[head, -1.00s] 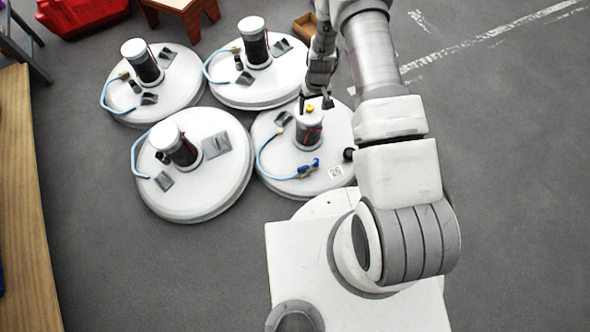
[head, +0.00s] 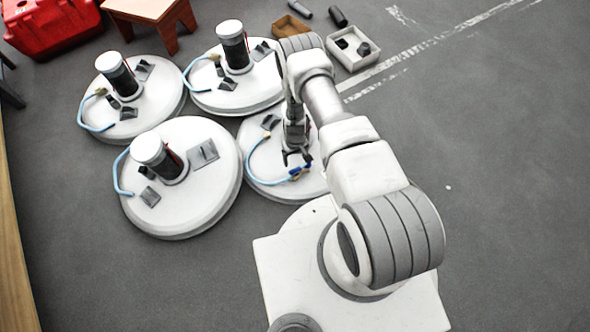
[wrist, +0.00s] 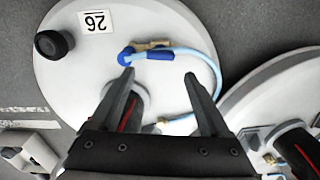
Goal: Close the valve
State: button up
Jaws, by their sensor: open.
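The valve (wrist: 150,54), with a blue handle and a brass-coloured fitting, sits on the white round tank lid (wrist: 75,75) marked 26. In the head view the valve (head: 298,173) is near the lid's front edge, beside my base. My gripper (wrist: 158,73) is open and empty, its two fingers pointing towards the valve. In the wrist view the valve lies just beyond the fingertips, with its blue end nearer the left finger. In the head view my gripper (head: 297,158) is just behind the valve. I cannot tell whether they touch. My arm hides much of this lid.
A light blue hose (wrist: 215,70) curves from the valve across the lid. A black knob (wrist: 54,43) stands near the lid's edge. Other white tanks (head: 190,200) with dark cylinders stand to the left. Open floor (head: 510,170) lies to the right.

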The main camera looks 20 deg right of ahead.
aim_at(295, 169)
notch_tip(295, 169, down, 8)
jog(key=b, duration=0.3)
jog(key=shift+f, duration=0.2)
jog(key=c, duration=1.1)
